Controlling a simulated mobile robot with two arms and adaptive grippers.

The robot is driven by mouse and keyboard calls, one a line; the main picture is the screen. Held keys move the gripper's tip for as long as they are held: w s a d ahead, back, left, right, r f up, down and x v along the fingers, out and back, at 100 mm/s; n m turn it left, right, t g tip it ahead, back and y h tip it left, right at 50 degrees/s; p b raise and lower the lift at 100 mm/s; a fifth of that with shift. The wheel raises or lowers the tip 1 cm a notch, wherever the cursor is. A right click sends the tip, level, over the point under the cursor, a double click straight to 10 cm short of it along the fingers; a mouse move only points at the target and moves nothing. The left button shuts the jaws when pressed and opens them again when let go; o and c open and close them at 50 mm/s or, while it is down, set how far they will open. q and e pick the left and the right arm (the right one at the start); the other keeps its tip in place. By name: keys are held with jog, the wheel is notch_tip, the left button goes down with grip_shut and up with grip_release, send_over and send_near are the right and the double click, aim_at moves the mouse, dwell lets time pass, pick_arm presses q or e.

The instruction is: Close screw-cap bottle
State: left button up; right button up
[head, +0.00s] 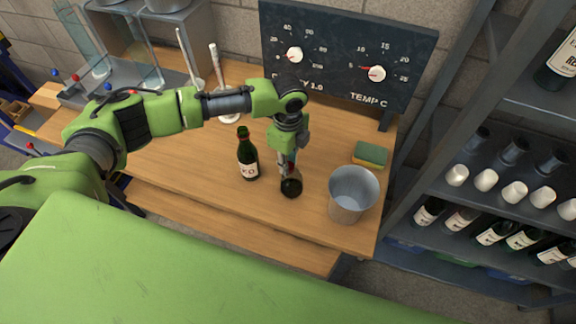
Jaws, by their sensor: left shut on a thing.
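A dark green bottle (247,158) with a pale label and a reddish ring at its neck stands upright on the wooden bench (200,160). To its right, my left gripper (288,170) points down and is shut on a dark, rounded, bottle-like thing (291,188). Only the lower part of that thing shows below the fingers; its upper part is hidden. A small reddish bit shows between the fingers, and I cannot tell whether it is a cap. My right gripper is not in view.
A grey metal bucket (350,194) stands close to the right of the gripper. A green and yellow sponge (370,154) lies behind it. A dial board (345,50) stands at the back. A bottle rack (490,190) is at the right. The bench's left front is clear.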

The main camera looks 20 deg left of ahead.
pick_arm(q)
notch_tip(320, 180, up, 16)
jog(key=b, duration=0.2)
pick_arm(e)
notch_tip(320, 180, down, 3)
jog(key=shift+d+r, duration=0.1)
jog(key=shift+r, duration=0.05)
pick_arm(q)
jog(key=shift+f, duration=0.1)
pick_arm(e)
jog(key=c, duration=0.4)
pick_arm(q)
jog(key=s+a+r+n, duration=0.1)
jog(key=s+a+n, duration=0.1)
jog(key=s+n, duration=0.5)
jog(key=s+a+n, duration=0.2)
jog(key=s+n, duration=0.5)
jog(key=n, duration=0.7)
jog(key=shift+r, duration=0.4)
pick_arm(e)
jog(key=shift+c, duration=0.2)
